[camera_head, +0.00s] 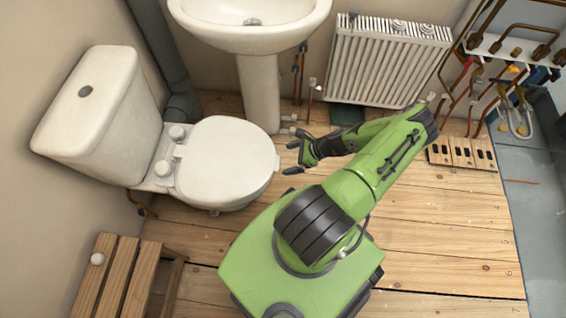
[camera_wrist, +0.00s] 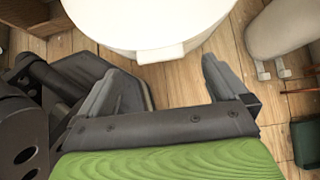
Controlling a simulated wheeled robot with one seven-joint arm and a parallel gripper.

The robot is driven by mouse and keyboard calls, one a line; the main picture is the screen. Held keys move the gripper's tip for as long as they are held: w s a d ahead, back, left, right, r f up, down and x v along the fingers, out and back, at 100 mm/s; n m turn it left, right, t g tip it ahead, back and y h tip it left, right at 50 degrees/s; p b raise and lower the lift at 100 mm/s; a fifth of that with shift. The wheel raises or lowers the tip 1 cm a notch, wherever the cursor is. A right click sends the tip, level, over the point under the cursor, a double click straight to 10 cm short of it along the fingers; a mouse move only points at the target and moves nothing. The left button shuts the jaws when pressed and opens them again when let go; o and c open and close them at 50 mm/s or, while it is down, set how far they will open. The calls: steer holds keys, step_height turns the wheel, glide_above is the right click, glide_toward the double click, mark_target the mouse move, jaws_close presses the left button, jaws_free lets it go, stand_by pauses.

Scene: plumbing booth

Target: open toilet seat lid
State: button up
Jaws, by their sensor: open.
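The toilet (camera_head: 130,120) stands at the left with its tank against the wall. Its white, rounded seat lid (camera_head: 222,160) lies flat and closed over the bowl. My gripper (camera_head: 291,157) is open and empty, just to the right of the lid's front edge, with a small gap in the head view. In the wrist view the lid (camera_wrist: 145,18) fills the top middle, and a small pale tab (camera_wrist: 161,54) juts from its front edge. That tab lies between and beyond the fingertips of my gripper (camera_wrist: 158,68). The underside of the lid and the seat are hidden.
A pedestal sink (camera_head: 258,85) stands behind my gripper, with a radiator (camera_head: 385,62) to its right. The plank floor (camera_head: 450,230) at right is clear.

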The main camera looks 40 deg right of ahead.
mark_target(278, 163)
steer(key=b+x, duration=0.1)
steer(key=x, duration=0.3)
steer(key=shift+f, duration=0.15)
